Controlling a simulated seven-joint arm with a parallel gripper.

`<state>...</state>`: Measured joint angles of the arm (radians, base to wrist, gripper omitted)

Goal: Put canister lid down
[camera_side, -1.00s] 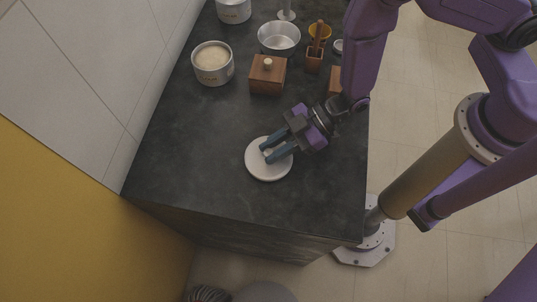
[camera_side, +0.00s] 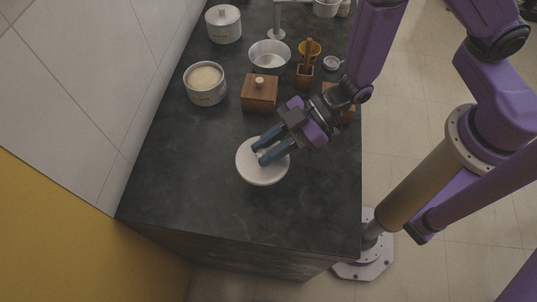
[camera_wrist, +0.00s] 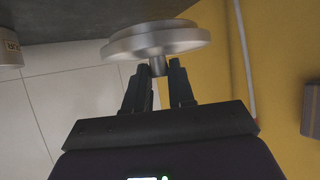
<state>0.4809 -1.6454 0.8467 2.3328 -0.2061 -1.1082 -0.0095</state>
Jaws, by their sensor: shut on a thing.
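The canister lid (camera_side: 255,174) is a pale round disc over the front half of the dark counter in the side view. My gripper (camera_side: 258,154) reaches in from the upper right and is shut on the lid's knob. In the wrist view the lid (camera_wrist: 155,42) is a grey metal disc beyond my fingers (camera_wrist: 158,78), with its short knob (camera_wrist: 157,66) between the fingertips. I cannot tell whether the lid touches the counter. The open canister (camera_side: 207,96), white with beige contents, stands at the counter's left side, behind and left of the lid.
A wooden box (camera_side: 259,96) stands behind the lid. The front counter surface (camera_side: 215,200) is clear.

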